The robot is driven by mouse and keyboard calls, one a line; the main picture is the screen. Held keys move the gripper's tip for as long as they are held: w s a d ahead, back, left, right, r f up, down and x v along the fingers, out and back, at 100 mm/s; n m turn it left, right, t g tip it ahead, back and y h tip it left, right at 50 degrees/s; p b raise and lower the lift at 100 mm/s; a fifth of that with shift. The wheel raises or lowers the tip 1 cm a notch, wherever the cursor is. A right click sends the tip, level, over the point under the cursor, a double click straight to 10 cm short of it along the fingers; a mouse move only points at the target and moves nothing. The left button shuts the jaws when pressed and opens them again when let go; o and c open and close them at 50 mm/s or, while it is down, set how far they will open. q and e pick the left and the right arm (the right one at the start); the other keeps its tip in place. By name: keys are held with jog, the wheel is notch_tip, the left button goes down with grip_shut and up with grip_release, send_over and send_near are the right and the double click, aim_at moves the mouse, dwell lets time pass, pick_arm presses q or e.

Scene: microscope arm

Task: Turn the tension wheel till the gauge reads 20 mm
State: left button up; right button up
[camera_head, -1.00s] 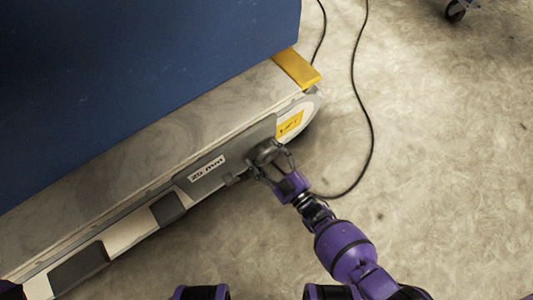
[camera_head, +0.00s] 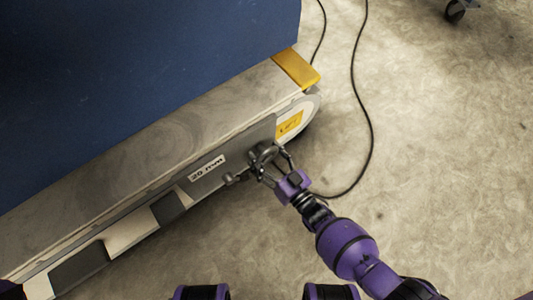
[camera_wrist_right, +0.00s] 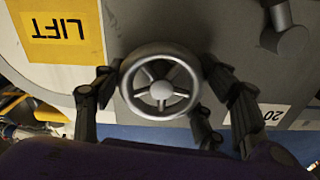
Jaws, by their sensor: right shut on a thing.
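The tension wheel (camera_head: 264,152) is a grey metal handwheel on the side of the long grey machine. In the right wrist view the wheel (camera_wrist_right: 160,85) shows its spokes and rim. My right gripper (camera_head: 268,164) is shut on the wheel, with dark fingers on both sides of the rim. My left gripper is not in view.
A yellow LIFT label (camera_head: 290,124) is right of the wheel. A grey knob-like lever (camera_head: 232,179) sticks out beside the wheel. A yellow block (camera_head: 296,68) is at the machine's end.

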jog(key=shift+w+d, duration=0.2)
jog(key=o, duration=1.1)
jog(key=shift+s, duration=0.1)
jog(key=shift+a, duration=0.1)
jog(key=v, duration=1.2)
